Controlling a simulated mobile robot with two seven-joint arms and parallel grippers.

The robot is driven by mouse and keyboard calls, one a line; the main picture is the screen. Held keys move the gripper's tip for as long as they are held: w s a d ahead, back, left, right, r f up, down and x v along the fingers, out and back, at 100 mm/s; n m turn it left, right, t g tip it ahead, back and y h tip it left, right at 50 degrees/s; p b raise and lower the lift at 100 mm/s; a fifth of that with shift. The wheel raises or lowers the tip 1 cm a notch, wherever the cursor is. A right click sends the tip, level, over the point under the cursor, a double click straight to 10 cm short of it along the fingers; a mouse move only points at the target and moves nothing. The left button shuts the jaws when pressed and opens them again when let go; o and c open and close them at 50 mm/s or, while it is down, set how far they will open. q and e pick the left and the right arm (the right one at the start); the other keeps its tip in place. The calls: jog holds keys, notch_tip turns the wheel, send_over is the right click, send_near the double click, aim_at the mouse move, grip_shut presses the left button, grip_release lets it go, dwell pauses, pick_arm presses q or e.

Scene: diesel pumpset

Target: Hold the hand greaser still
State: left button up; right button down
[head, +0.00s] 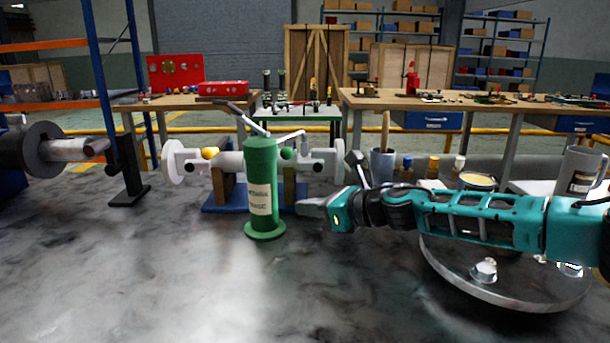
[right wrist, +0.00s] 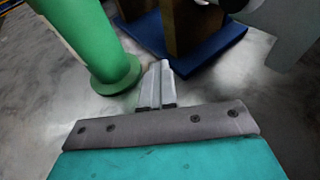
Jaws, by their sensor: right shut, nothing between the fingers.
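The hand greaser (head: 262,190) is a green upright cylinder with a paper label, a round foot and levers on top. It stands on the dark, glossy tabletop in the head view. Its lower body and foot also show at the upper left of the right wrist view (right wrist: 95,45). My right gripper (head: 308,205) is to the right of the greaser, near its foot, apart from it. Its fingers are shut together and empty, and they show in the right wrist view (right wrist: 157,88). My left gripper does not show.
Behind the greaser is a blue stand (head: 222,207) with wooden blocks and grey pipe fittings with flanges. A round metal flange (head: 500,285) with bolts lies under my right arm. A cup with a brush (head: 383,165) and small bottles stand behind. The table's front left is clear.

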jog(key=c, duration=1.8)
grip_release()
jog(key=o, duration=1.5)
